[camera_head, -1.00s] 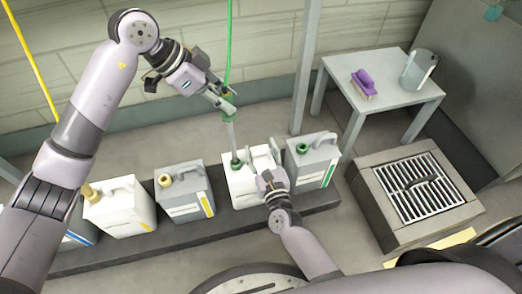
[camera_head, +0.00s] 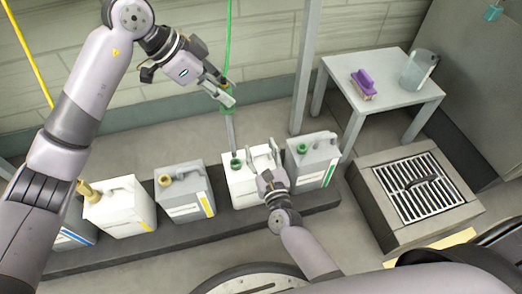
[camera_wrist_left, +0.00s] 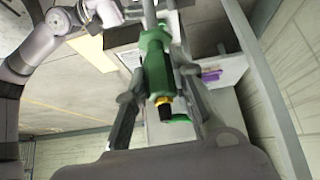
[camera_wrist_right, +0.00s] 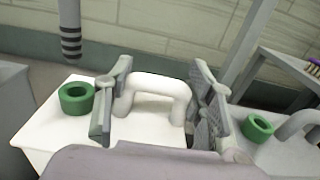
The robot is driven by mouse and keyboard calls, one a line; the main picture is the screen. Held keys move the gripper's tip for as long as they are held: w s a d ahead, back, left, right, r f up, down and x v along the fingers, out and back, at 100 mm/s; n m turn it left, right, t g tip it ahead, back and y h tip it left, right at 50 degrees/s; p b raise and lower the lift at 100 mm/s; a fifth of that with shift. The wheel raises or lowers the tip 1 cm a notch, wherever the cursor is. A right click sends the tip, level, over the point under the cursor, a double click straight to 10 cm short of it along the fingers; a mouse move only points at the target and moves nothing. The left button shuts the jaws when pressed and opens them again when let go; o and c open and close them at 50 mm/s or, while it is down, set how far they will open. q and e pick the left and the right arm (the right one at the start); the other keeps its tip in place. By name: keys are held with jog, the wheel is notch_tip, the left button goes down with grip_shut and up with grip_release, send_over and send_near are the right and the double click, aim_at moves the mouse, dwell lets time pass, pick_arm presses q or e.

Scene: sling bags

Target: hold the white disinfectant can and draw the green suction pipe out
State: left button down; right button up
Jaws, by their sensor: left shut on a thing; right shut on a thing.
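The white can (camera_head: 242,190) stands on the dark ledge with its green neck (camera_head: 236,163) open at the top. My right gripper (camera_head: 263,167) is shut on its handle; the white handle (camera_wrist_right: 153,90) shows between the fingers in the right wrist view. My left gripper (camera_head: 226,98) is shut on the green grip of the suction pipe (camera_wrist_left: 155,65), above the can. The grey tube (camera_head: 231,133) hangs below it. In the right wrist view the tube's ringed lower end (camera_wrist_right: 70,45) is above the green neck (camera_wrist_right: 76,98), apart from it.
A grey can with a green neck (camera_head: 312,165) stands close on the right. A grey can (camera_head: 184,195) and a white can (camera_head: 120,211) stand to the left. A green hose (camera_head: 229,40) runs up from the pipe. A table (camera_head: 395,95) and floor grate (camera_head: 415,188) are at right.

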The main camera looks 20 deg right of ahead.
pick_arm(q)
jog(key=shift+r, duration=2)
pick_arm(e)
jog(key=o, duration=1.5)
jog(key=s, duration=1.2)
